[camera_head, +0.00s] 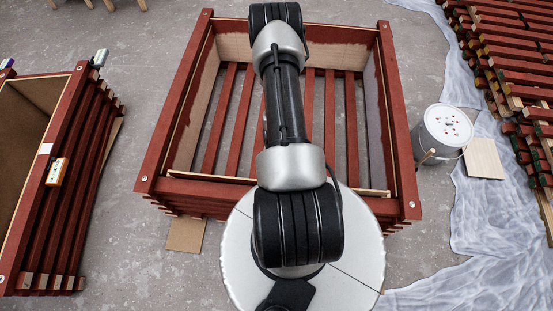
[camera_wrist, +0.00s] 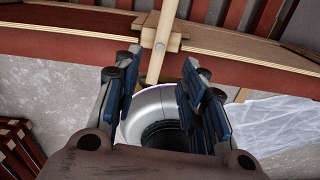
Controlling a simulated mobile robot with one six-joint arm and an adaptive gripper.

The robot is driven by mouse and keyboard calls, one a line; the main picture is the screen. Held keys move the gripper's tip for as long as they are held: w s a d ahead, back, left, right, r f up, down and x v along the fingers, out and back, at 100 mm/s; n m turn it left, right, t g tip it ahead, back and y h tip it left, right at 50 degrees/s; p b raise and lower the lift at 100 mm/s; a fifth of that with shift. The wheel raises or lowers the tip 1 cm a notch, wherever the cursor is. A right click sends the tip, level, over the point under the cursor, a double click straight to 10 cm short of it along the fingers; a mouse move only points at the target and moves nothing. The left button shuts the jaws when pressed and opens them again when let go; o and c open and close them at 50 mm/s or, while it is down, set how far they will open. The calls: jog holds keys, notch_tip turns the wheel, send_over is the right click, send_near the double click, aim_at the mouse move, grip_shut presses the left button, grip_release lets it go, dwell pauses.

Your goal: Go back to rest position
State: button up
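My gripper (camera_wrist: 162,60) shows in the wrist view with its dark blue finger pads spread apart. A pale wooden bar (camera_wrist: 163,40) with a short crosspiece lies across the crate rim and shows in the gap between the fingers, clear of both pads. I see nothing gripped. In the head view my arm reaches over the near side of a large red slatted crate (camera_head: 176,105), and the gripper is hidden behind the arm. The crate's red rim also shows in the wrist view (camera_wrist: 75,45).
A second red crate (camera_head: 65,150) stands at the left, with small items on its rim. A white paint bucket (camera_head: 442,131) stands right of the middle crate, beside a pale board (camera_head: 484,159). Plastic sheeting (camera_head: 490,220) and stacked red battens (camera_head: 510,60) lie further right.

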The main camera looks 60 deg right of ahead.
notch_tip(320, 180, up, 2)
jog(key=shift+r, duration=0.1)
dwell(0.6)
